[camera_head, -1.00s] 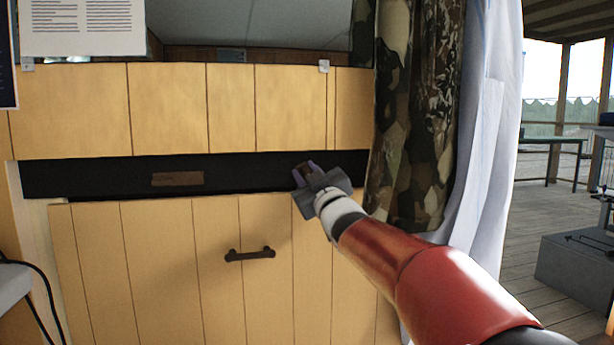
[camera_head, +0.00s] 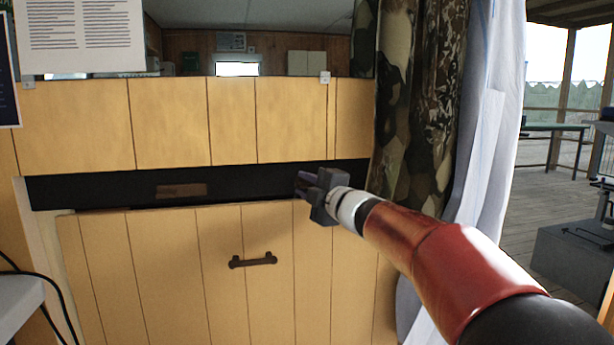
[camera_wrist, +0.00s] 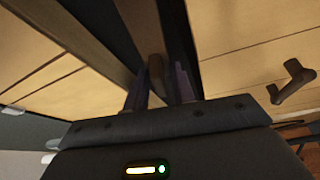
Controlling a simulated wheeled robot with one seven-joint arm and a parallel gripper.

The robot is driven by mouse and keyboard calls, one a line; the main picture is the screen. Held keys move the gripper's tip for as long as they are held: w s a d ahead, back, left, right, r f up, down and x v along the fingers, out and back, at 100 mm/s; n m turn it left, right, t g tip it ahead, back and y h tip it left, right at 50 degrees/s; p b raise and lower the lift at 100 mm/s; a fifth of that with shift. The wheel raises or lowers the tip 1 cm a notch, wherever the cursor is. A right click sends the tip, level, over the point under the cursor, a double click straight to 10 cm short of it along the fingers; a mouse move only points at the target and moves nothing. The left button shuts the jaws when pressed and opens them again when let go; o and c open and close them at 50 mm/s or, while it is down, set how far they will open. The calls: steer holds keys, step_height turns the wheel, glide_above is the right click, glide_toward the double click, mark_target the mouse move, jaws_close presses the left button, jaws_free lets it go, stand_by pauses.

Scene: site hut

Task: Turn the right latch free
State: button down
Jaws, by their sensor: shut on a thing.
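The right latch is a small brown piece (camera_wrist: 156,75) between my fingers in the wrist view. In the head view my gripper (camera_head: 306,184) covers it at the right part of the black strip (camera_head: 100,188). My gripper, also in the wrist view (camera_wrist: 160,85), is shut on the latch. How far the latch is turned cannot be told. The left latch (camera_head: 181,190) is a brown bar lying level on the strip. Below is a pale wooden panel (camera_head: 160,260) with a dark handle (camera_head: 253,260), which also shows in the wrist view (camera_wrist: 292,82).
A camouflage curtain (camera_head: 410,110) and a white curtain (camera_head: 490,140) hang close to the right of my gripper. A mirror-like pane (camera_head: 285,40) is above the upper boards (camera_head: 170,120). A cable (camera_head: 45,290) hangs at lower left. A grey block (camera_head: 575,265) stands outside, right.

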steer(key=shift+n+g+p, duration=0.4)
steer(key=shift+n+p, duration=0.3)
steer(key=shift+n, duration=0.3)
steer(key=shift+f, duration=0.1)
steer(key=c, duration=1.5)
jaws_free()
steer(key=v, duration=0.7)
steer(key=shift+s+d, duration=0.15)
steer(key=shift+s, duration=0.2)
